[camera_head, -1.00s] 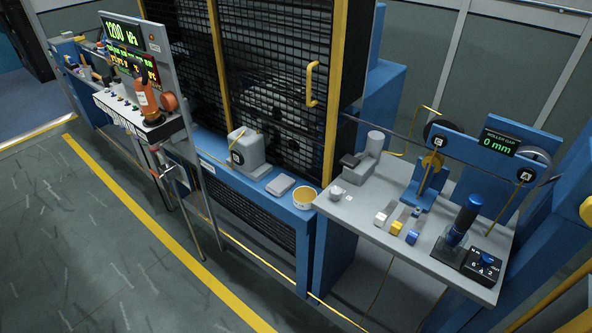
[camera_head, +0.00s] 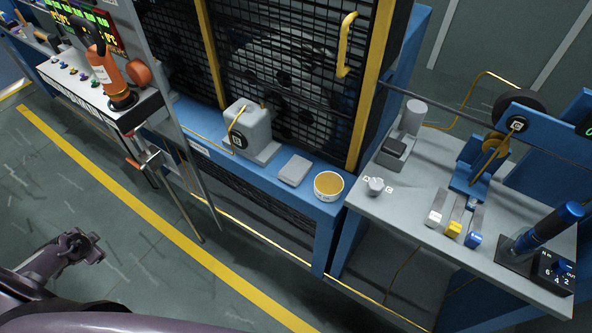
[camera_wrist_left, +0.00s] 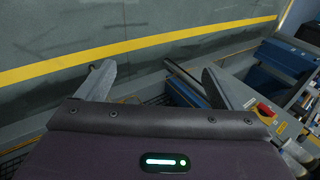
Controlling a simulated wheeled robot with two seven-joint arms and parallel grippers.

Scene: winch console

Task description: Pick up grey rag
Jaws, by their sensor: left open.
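A small flat grey folded piece, which looks like the grey rag (camera_head: 294,170), lies on the blue ledge (camera_head: 213,140) in front of the mesh guard. It sits between a grey block-shaped housing and a yellow-topped round tub. My left gripper (camera_head: 84,243) is at the lower left of the head view, over the floor, well apart from the rag. In the left wrist view its two fingers (camera_wrist_left: 157,82) are spread with nothing between them. I cannot make out the rag in that view. My right gripper is not in view.
The round tub (camera_head: 328,186) stands just right of the rag, and the grey housing (camera_head: 248,131) is to its left. A grey console table (camera_head: 405,205) with levers is at the right. A panel with an orange handset (camera_head: 116,84) stands at the left. The floor in front is clear.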

